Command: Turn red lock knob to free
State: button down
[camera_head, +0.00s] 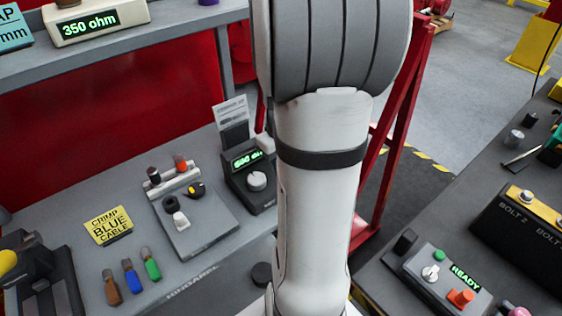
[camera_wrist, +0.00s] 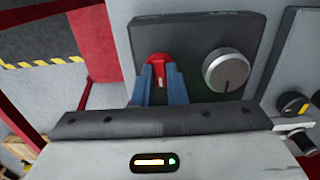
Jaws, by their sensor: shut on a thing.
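The red lock knob (camera_wrist: 158,58) shows in the wrist view, on a dark panel (camera_wrist: 189,22) left of a large silver dial. My gripper (camera_wrist: 158,74) has its two blue fingers shut on the red knob, one on each side. A small pale mark shows on the knob between the fingers. The lower part of the knob is hidden by the fingers and the gripper body. In the head view my arm fills the middle, and neither the red lock knob nor my gripper is visible.
The silver dial (camera_wrist: 228,71) sits close to the right of my fingers. A yellow-marked black knob (camera_wrist: 293,105) is farther right. In the head view, a bench (camera_head: 75,190) with small devices stands left, and another bench with a READY box (camera_head: 437,277) stands right.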

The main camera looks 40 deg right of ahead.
jog(key=c, duration=1.5)
grip_release()
jog(key=shift+o, duration=0.2)
notch_tip(320, 180, up, 8)
jog(key=shift+f, duration=0.1)
jog(key=s+a+t, duration=0.1)
jog(key=s+a, duration=0.2)
jog(key=a, duration=0.6)
jog(key=s+a+r+t, duration=0.1)
jog(key=s+a, duration=0.2)
jog(key=a, duration=0.7)
jog(key=shift+s+a+r+t, duration=0.15)
jog(key=shift+s+t, duration=0.15)
jog(key=shift+s, duration=0.1)
